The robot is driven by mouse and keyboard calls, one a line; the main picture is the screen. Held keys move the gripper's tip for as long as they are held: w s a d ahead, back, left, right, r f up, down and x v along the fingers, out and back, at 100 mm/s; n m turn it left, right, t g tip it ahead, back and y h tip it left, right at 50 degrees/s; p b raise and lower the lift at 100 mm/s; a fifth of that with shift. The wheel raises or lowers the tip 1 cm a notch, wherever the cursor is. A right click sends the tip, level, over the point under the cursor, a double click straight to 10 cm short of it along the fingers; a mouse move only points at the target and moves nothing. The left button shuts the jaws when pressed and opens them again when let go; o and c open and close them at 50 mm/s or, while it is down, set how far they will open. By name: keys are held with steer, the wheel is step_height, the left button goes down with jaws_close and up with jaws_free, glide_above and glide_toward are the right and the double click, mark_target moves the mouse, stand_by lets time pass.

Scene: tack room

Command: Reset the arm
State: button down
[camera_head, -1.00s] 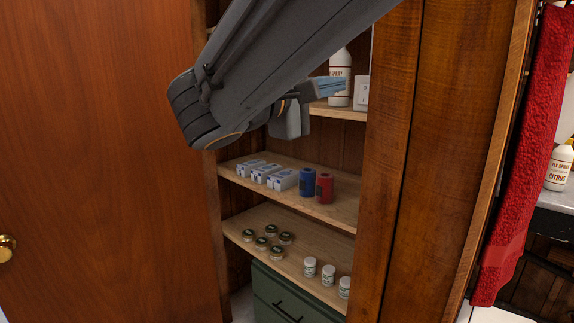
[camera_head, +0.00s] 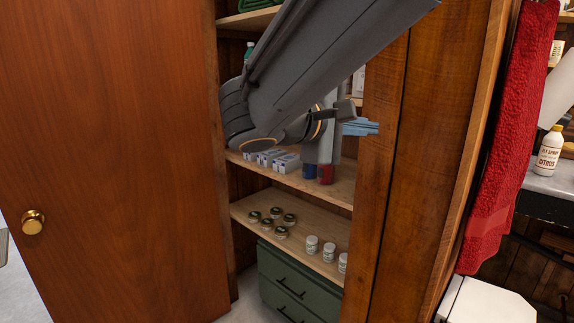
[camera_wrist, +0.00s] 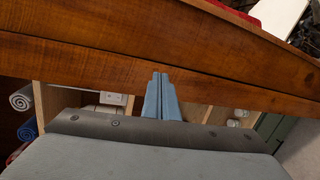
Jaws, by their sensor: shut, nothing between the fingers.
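My gripper (camera_head: 362,128) is in front of the open cabinet, near its right wooden side panel (camera_head: 388,180). In the wrist view my gripper's blue fingers (camera_wrist: 161,98) are together with nothing between them. They point toward the wooden panel (camera_wrist: 150,65); I cannot tell whether they touch it. My arm crosses the upper cabinet and hides part of its shelves.
A middle shelf (camera_head: 335,190) holds white boxes (camera_head: 286,163) and blue and red rolls. A lower shelf (camera_head: 250,205) holds dark-lidded jars (camera_head: 281,232) and white bottles (camera_head: 329,252). A wooden door (camera_head: 110,150) stands left. A red towel (camera_head: 505,130) hangs right.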

steer(key=s+d+f+m+g+y, duration=0.15)
steer(key=s+d+f+g, duration=0.25)
steer(key=f, duration=0.6)
steer(key=s+d+f+m+g+y, duration=0.1)
steer(key=s+d+f+g+y, duration=0.3)
steer(key=f, duration=0.6)
steer(key=s+a+f+m+g+y, duration=0.1)
steer(key=s+a+f+m+y, duration=0.2)
steer(key=f, duration=0.9)
steer(key=s+m+y, duration=0.3)
steer(key=s+m, duration=0.1)
steer(key=shift+a+f+g+y, duration=0.2)
steer(key=shift+f+g+y, duration=0.1)
steer(key=shift+f+y, duration=0.05)
steer(key=shift+s, duration=0.1)
